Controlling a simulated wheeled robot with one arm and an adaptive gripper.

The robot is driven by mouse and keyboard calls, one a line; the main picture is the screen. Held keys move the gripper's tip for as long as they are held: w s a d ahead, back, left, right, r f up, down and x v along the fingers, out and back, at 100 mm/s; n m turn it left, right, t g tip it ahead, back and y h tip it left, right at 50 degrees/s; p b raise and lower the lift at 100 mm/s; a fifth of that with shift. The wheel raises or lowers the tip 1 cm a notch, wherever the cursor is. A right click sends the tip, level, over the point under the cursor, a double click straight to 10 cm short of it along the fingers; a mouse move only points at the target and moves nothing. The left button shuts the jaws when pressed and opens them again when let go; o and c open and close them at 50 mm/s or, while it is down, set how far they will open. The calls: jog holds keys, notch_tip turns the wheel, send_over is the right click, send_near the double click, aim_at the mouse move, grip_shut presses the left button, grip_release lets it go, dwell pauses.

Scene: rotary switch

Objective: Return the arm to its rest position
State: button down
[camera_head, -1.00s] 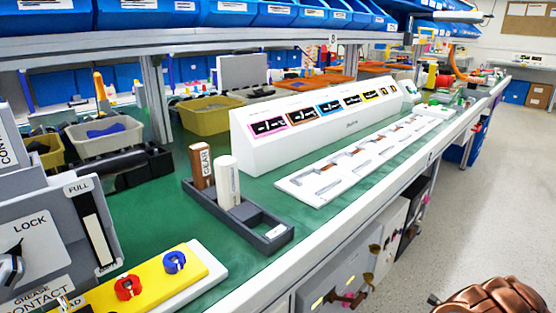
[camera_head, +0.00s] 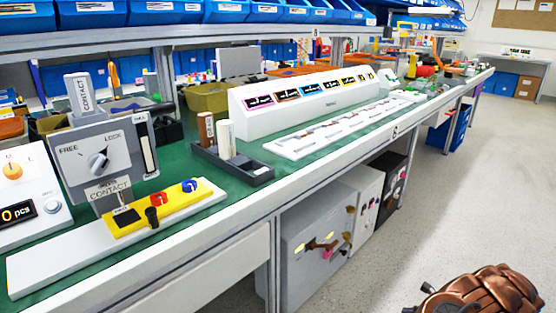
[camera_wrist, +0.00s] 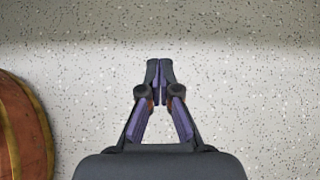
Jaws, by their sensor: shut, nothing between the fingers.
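My gripper (camera_wrist: 159,70) shows in the wrist view, pointing away from the camera over the pale speckled floor. Its two dark fingers meet at the tips, and nothing is between them. It is clear of the workbench and touches nothing that I can see. The grey switch box (camera_head: 118,155) with a rotary knob (camera_head: 98,161), marked FREE and LOCK, stands on the green bench (camera_head: 184,170) at the left.
A yellow block (camera_head: 140,220) with red and blue knobs lies on a white base. A dark tray (camera_head: 262,174) holds two upright cylinders. A brown leathery object (camera_head: 490,298) is at the lower right; another brown shape (camera_wrist: 22,125) borders the wrist view. Open floor (camera_head: 450,180) lies right of the bench.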

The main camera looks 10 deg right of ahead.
jog(key=w+a+r+n+g+y+p, duration=0.15)
jog(key=w+a+r+n+p, duration=0.25)
jog(key=a+r, duration=0.65)
jog(key=w+a+r+n+y+p, duration=0.3)
jog(key=a+r, duration=0.4)
jog(key=r, duration=0.6)
jog(key=s+a+r+n+g+p, duration=0.2)
jog(key=a+r+n+p, duration=0.25)
jog(key=a+r, duration=0.5)
jog(key=s+a+r+n+g+p, duration=0.25)
jog(key=a+r+n+p, duration=0.35)
jog(key=r, duration=0.6)
jog(key=s+a+r+n+g+h+p, duration=0.25)
jog(key=s+a+r+p, duration=0.2)
jog(key=s+r, duration=0.35)
jog(key=s+a+r+n+g+h+p, duration=0.1)
jog(key=s+a+r+n+h+p, duration=0.15)
jog(key=s+a+r, duration=0.4)
jog(key=s+d+r+n+h+p, duration=0.2)
jog(key=s+r+p, duration=0.3)
jog(key=s, duration=0.5)
jog(key=s+d+r+n+h+p, duration=0.3)
jog(key=s+d+r+n+p, duration=0.1)
jog(key=s+r, duration=0.3)
jog(key=s+d+p, duration=0.1)
jog(key=s, duration=0.1)
jog(key=shift+s+d+r+p, duration=0.2)
jog(key=shift+s+r+p, duration=0.1)
jog(key=shift+s, duration=0.1)
